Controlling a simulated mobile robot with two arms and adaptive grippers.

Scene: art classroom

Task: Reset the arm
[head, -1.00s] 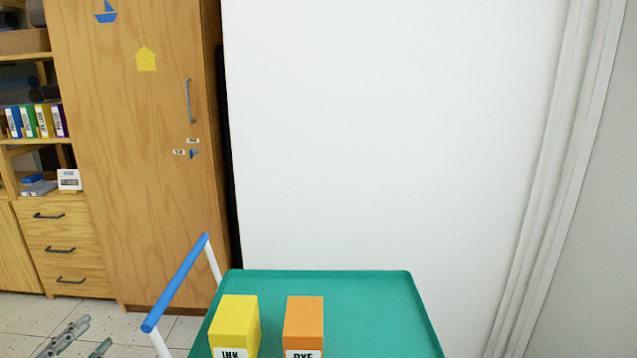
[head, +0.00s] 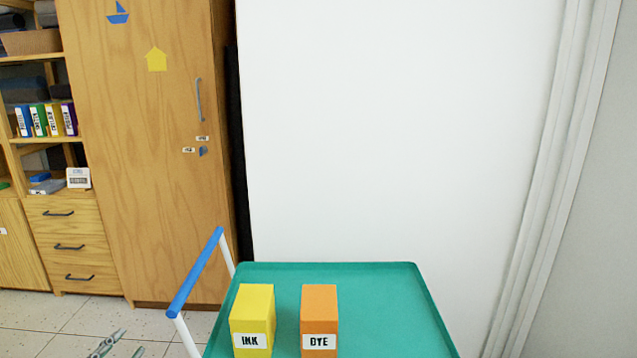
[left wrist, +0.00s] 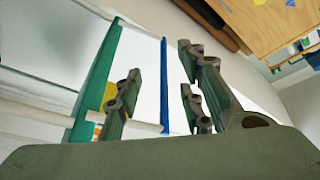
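My left gripper (head: 121,347) shows at the bottom left edge of the head view, over the floor and left of the cart. Only its fingertips are in that view. In the left wrist view its fingers (left wrist: 160,95) stand apart with nothing between them that they hold. The gripper is open and clear of the cart. My right gripper is in neither view.
A green-topped cart (head: 390,290) with a blue handle (head: 196,271) carries a yellow INK box (head: 252,310) and an orange DYE box (head: 319,310). A wooden cabinet (head: 150,200) and shelves stand behind at left. A white panel (head: 390,130) fills the middle.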

